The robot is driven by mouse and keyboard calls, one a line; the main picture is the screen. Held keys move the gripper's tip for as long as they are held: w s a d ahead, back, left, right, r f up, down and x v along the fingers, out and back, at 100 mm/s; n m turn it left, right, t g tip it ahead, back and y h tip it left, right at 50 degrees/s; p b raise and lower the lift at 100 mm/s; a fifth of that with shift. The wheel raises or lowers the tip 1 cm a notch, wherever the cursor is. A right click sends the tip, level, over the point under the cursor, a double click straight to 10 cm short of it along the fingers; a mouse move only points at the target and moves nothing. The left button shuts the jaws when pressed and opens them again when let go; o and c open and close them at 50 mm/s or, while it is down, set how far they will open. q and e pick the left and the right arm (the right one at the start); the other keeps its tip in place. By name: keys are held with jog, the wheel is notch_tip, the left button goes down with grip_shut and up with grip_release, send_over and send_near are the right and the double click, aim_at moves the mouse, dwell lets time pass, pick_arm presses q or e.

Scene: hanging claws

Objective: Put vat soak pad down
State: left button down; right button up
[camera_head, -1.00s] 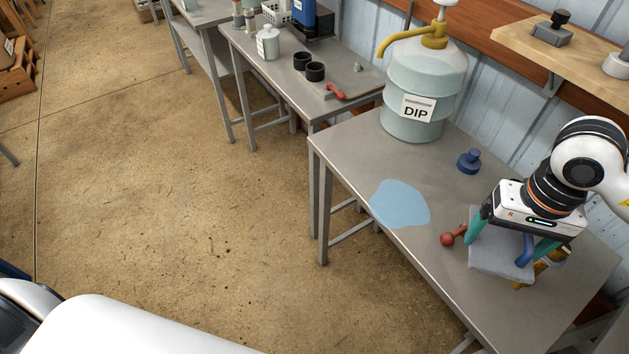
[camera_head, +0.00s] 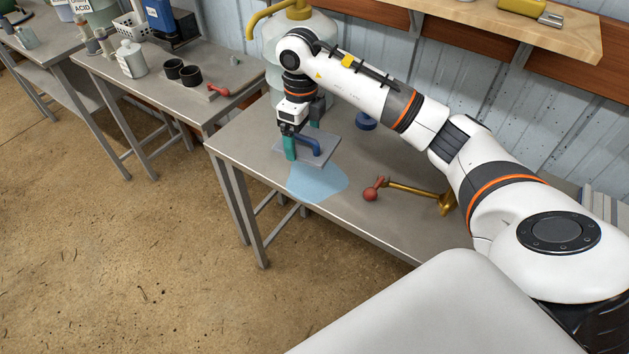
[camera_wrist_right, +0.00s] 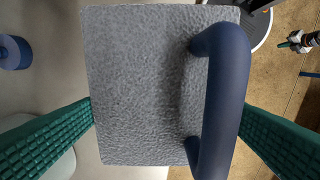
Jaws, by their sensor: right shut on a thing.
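The soak pad (camera_head: 322,155) is a flat grey plate with a blue bar handle (camera_head: 308,144). My right gripper (camera_head: 302,146) is shut on it, its green fingers at either side of the pad and handle. In the right wrist view the pad (camera_wrist_right: 135,90) fills the middle, face on, with the handle (camera_wrist_right: 222,100) at its right side. It is over the table (camera_head: 240,141), at the far-left edge of a blue puddle (camera_head: 320,184). I cannot tell whether it touches the table. A small white-and-teal gripper, seemingly my left (camera_wrist_right: 297,40), shows at the right wrist view's edge.
A large dip vat (camera_head: 270,45) with a yellow pump stands behind my right gripper. A blue stopper (camera_head: 365,122) is behind the arm. A brass tool with a red ball (camera_head: 371,193) lies right of the puddle. Another table (camera_head: 150,85) holds bottles and black cups.

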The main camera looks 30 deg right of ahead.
aim_at(312, 134)
jog(key=d+f+m, duration=0.1)
jog(key=m, duration=0.2)
jog(key=d+f+m, duration=0.1)
jog(key=m, duration=0.1)
jog(key=shift+w+d+f, duration=0.2)
jog(key=shift+d+f, duration=0.1)
jog(key=shift+f, duration=0.05)
jog(key=shift+m, duration=0.4)
notch_tip(312, 134, down, 5)
jog(key=shift+d+f+p, duration=0.1)
jog(key=shift+p, duration=0.35)
jog(key=shift+f+p, duration=0.45)
jog(key=shift+f, duration=1.95)
jog(key=shift+f, duration=0.1)
jog(key=o, duration=0.7)
jog(key=shift+r, duration=0.5)
notch_tip(312, 134, up, 11)
jog(key=b, duration=0.2)
jog(key=shift+r+b, duration=0.15)
jog(key=shift+b, duration=0.25)
